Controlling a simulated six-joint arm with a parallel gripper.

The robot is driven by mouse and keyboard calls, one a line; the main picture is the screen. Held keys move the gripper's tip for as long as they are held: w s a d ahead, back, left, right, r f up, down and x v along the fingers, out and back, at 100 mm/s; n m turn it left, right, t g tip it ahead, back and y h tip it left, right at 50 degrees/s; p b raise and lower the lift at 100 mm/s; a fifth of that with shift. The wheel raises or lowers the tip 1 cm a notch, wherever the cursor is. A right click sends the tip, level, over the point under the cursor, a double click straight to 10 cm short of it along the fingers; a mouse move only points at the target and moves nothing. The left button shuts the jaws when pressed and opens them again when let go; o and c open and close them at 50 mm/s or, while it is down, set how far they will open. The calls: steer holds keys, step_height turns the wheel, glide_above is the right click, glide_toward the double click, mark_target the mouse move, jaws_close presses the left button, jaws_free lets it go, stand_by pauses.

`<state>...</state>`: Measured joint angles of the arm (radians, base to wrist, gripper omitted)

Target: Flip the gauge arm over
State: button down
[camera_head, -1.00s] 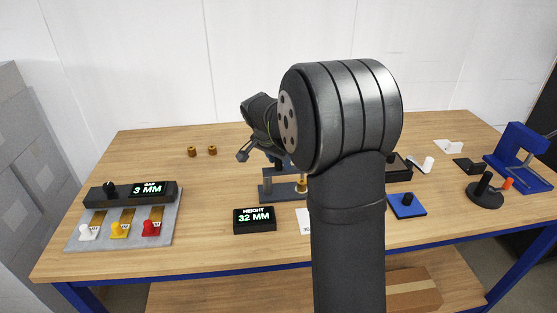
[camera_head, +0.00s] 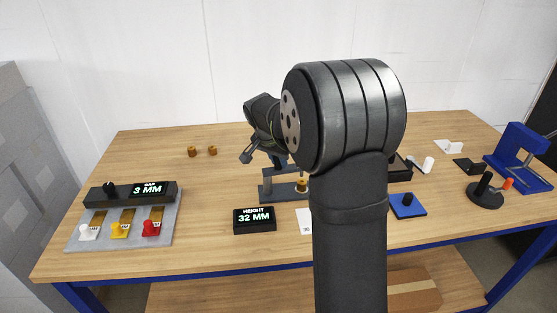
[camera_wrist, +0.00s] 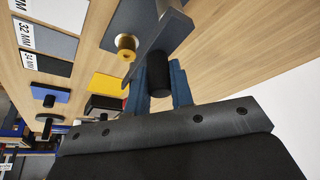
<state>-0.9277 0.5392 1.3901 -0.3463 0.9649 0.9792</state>
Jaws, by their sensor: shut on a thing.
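The grey gauge arm (camera_wrist: 171,34) shows in the wrist view, with a black cylindrical handle (camera_wrist: 160,75) at its near end. My gripper (camera_wrist: 159,83) is shut on that handle, with a blue finger on either side. In the head view my gripper (camera_head: 279,161) is low over the grey gauge stand (camera_head: 280,194); my arm hides much of that area. A brass spool-shaped piece (camera_wrist: 125,43) sits beside the gauge arm, and it also shows on the stand in the head view (camera_head: 302,186). The height display (camera_head: 254,218) reads 32 MM.
A gap panel (camera_head: 120,230) with white, yellow and red knobs is at the left. Two brass pieces (camera_head: 202,151) lie at the back. A blue pad (camera_head: 407,206), a black round base (camera_head: 485,196) and a blue frame (camera_head: 520,155) stand at the right.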

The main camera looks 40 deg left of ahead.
steer(key=shift+s+a+n+g+y, duration=0.1)
steer(key=shift+a+n+g+y, duration=0.65)
steer(key=shift+n, duration=2.05)
steer(key=shift+w+a+n+g+y, duration=0.1)
steer(key=shift+a+n+g+y, duration=0.65)
steer(key=shift+n, duration=2.05)
steer(key=shift+s+a+n+g+y, duration=0.1)
steer(key=shift+a+n+g+y, duration=0.65)
steer(key=shift+n, duration=2.05)
steer(key=shift+a, duration=0.1)
steer(key=c, duration=1.3)
jaws_free()
steer(key=shift+h, duration=0.25)
steer(key=shift+o, duration=0.2)
steer(key=v, duration=1.7)
steer(key=shift+r, duration=0.15)
